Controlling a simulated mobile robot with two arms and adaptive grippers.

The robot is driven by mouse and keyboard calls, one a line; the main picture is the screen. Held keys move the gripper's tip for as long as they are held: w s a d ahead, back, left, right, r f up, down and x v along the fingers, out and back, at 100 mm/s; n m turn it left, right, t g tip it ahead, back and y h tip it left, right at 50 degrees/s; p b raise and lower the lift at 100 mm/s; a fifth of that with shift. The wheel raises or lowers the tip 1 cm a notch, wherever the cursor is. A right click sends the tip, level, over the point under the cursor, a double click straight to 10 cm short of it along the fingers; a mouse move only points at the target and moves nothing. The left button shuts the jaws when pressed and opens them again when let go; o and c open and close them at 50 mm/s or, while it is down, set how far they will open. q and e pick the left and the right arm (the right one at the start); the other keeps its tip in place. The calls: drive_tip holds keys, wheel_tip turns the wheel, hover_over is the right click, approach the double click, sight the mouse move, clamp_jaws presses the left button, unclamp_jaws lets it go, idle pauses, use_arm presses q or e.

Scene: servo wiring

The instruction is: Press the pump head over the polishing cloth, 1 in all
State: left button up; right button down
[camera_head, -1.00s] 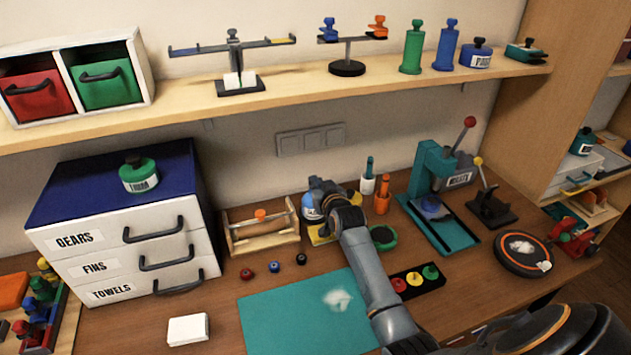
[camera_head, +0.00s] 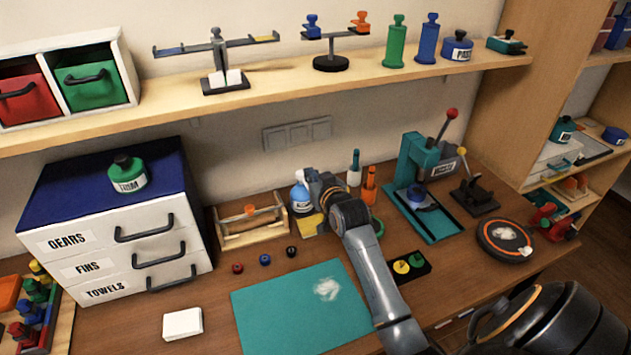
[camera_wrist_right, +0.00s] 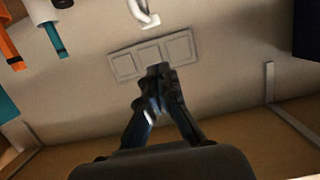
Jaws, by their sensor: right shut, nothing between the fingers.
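A blue pump bottle (camera_head: 300,199) with a white label stands at the back of the bench, left of my right gripper. Its white spout (camera_wrist_right: 145,12) shows at the top edge of the right wrist view. A yellow cloth (camera_head: 308,226) lies at the foot of the bottle, partly hidden by my arm. My right gripper (camera_head: 317,180) is beside the bottle's top in the head view, and its fingers (camera_wrist_right: 158,72) are shut and empty in the wrist view. I cannot tell whether it touches the pump head. My left gripper is not in view.
A wooden holder (camera_head: 250,228) stands left of the bottle. White and orange tools (camera_head: 369,187) stand to the right, near a teal press (camera_head: 418,160). A shelf (camera_head: 150,103) runs above. A teal mat (camera_head: 275,310) lies in front with a white smudge.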

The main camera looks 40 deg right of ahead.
drive_tip(key=v, duration=0.3)
drive_tip(key=shift+r, duration=0.1)
drive_tip(key=shift+s, duration=0.1)
idle(0.5)
